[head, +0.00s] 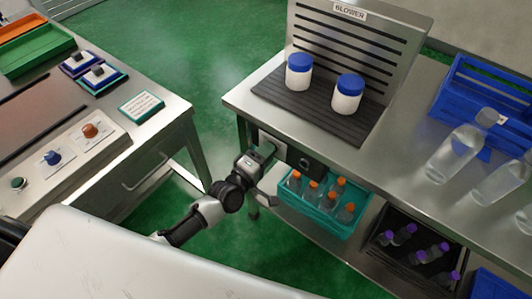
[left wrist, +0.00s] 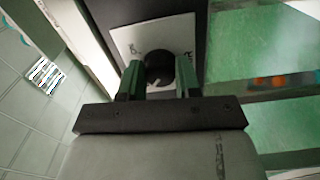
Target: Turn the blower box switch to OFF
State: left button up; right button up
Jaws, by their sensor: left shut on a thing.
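The blower box (head: 306,163) is a dark box under the front edge of the right-hand steel table, below the slatted stand labelled BLOWER. Its switch is a round black knob (left wrist: 160,67) on a white plate (left wrist: 178,33); a small pale mark shows low on the knob. My left gripper (head: 270,157) reaches the box front from the lower left. In the left wrist view its two green fingers (left wrist: 159,80) stand on either side of the knob and are shut on it. The plate's lettering is too small to read. My right gripper is not in view.
A teal bin (head: 325,218) of orange-capped bottles is close right of my left gripper, on the lower shelf. Two blue-lidded jars (head: 347,94) stand on the slatted stand. A left table (head: 160,140) carries a panel with coloured knobs. Green floor lies between the tables.

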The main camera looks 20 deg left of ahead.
pick_arm(q)
jog(key=o, duration=0.9)
jog(key=v, duration=1.1)
